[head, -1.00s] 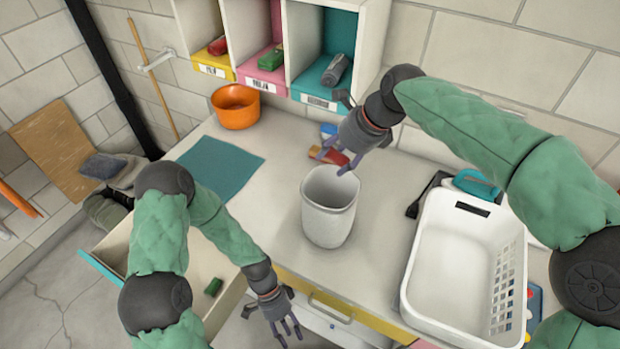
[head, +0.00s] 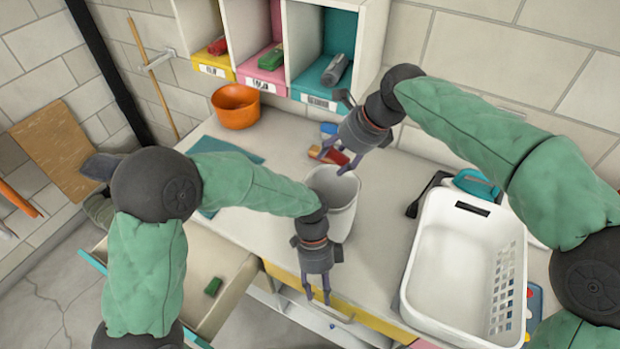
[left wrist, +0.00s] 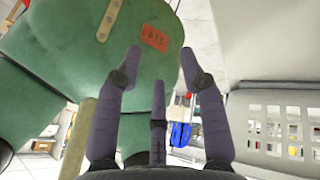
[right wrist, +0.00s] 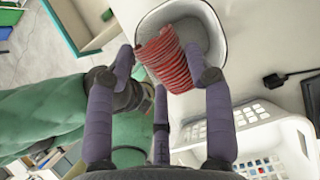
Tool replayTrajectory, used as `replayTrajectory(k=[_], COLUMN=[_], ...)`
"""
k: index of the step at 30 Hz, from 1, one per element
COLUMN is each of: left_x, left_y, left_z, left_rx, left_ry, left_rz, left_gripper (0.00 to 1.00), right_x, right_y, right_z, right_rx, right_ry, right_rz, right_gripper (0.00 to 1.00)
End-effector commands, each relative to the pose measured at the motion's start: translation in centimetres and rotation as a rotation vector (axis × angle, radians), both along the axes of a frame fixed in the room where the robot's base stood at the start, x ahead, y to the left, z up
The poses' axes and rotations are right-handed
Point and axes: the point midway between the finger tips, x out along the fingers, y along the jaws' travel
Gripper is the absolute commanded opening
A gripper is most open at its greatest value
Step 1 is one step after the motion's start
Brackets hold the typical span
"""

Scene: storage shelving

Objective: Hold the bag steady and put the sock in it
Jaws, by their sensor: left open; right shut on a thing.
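The white bag (head: 343,222) stands upright and open-topped on the counter, partly hidden by my left arm in the head view. Its opening also shows in the right wrist view (right wrist: 208,28). My right gripper (head: 339,160) is above the bag's back rim, shut on the red striped sock (right wrist: 168,65). In the right wrist view the sock hangs between the fingers, across the bag's opening. My left gripper (head: 318,297) is open and empty, pointing down at the counter's front edge, in front of the bag and not touching it.
A white basket (head: 450,270) stands to the right. An orange pot (head: 236,106) and a teal mat (head: 222,150) are at the back left. Cubbies with coloured bins (head: 320,85) stand behind. An open drawer (head: 215,265) juts out at the front left.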

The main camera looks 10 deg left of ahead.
Motion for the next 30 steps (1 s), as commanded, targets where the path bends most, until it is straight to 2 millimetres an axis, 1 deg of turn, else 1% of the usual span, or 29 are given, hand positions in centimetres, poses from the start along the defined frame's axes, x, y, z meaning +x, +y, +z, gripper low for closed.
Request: replayTrajectory(k=[1,9,12,14,17,21,24,27,30], left_x=[0.1,-0.2,2.6,4.0,6.4,9.9,11.9,13.3,14.1], left_y=[-0.8,-3.7,-2.9,-2.6,-1.8,-0.1,1.3,2.5,3.4], left_z=[1.3,6.5,8.4,9.6,12.0,16.1,19.1,21.4,22.9], left_rx=[-0.007,-0.038,-0.026,-0.016,-0.001,0.031,0.056,0.079,0.095], left_ry=[-0.032,-0.147,-0.212,-0.25,-0.321,-0.431,-0.506,-0.561,-0.596], left_rz=[-0.035,-0.175,-0.16,-0.155,-0.143,-0.115,-0.088,-0.064,-0.047], left_gripper=[0.41,0.41,0.41,0.41,0.41,0.41,0.41,0.41,0.41], right_x=[0.0,0.0,0.0,0.0,0.0,0.0,0.0,0.0,0.0], right_y=[0.0,0.0,0.0,0.0,0.0,0.0,0.0,0.0,0.0], right_z=[0.0,0.0,0.0,0.0,0.0,0.0,0.0,0.0,0.0], right_rx=[0.0,0.0,0.0,0.0,0.0,0.0,0.0,0.0,0.0], right_ry=[0.0,0.0,0.0,0.0,0.0,0.0,0.0,0.0,0.0], right_rz=[0.0,0.0,0.0,0.0,0.0,0.0,0.0,0.0,0.0], right_gripper=[0.3,0.3,0.3,0.3,0.3,0.3,0.3,0.3,0.3])
